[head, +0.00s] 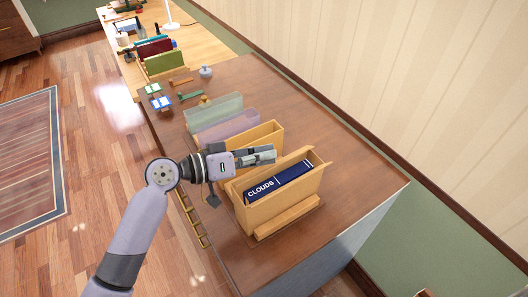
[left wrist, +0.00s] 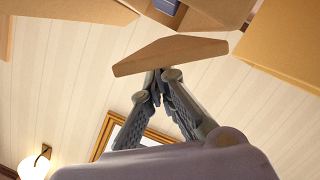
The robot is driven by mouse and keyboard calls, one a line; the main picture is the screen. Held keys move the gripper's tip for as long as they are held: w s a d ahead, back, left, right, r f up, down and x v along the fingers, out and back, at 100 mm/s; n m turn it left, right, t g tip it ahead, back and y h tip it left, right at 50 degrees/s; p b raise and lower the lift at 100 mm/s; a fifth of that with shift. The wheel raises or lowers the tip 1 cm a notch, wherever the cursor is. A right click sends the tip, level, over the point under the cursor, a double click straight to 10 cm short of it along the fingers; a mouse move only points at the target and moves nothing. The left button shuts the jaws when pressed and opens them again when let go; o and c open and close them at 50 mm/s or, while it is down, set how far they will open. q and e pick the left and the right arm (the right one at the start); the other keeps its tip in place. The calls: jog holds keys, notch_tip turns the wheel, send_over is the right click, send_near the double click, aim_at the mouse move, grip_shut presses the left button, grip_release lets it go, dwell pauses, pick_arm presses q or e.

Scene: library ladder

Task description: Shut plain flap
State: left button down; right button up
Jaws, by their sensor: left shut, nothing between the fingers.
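A light wooden box (head: 285,205) stands on the brown desk, open at the top, with a dark blue book marked CLOUDS (head: 280,182) inside. A pale raised strip, apparently a plain flap (head: 298,158), shows along its far top edge. My left gripper (head: 273,154) is shut and empty, at the box's upper left end. In the left wrist view, a plain tan trapezoid flap (left wrist: 170,54) stands out just beyond the shut fingertips (left wrist: 158,74). Whether they touch it, I cannot tell. My right gripper is not in view.
Another wooden holder (head: 265,133) and translucent green and purple dividers (head: 213,112) stand behind my gripper. The desk's right side (head: 365,180) is clear.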

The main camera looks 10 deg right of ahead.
pick_arm(q)
jog(key=shift+s+b, duration=0.15)
jog(key=shift+b, duration=0.2)
jog(key=shift+s+d+f+m+b, duration=0.15)
jog(key=shift+s+m+b, duration=0.2)
jog(key=shift+m+b, duration=0.5)
jog(key=shift+y, duration=0.3)
jog(key=shift+s+d+f+m+t+b, duration=0.25)
jog(key=shift+s+m+t+b, duration=0.15)
jog(key=shift+m+b, duration=0.5)
jog(key=shift+s+f+m+t+y+b, duration=0.1)
jog(key=shift+s+m+t+y+b, duration=0.25)
jog(key=shift+m, duration=0.3)
jog(key=shift+s+d+f+m+b, duration=0.15)
jog(key=shift+s+m+b, duration=0.05)
jog(key=shift+m+b, duration=0.35)
jog(key=shift+m+t, duration=0.25)
jog(key=shift+t, duration=0.1)
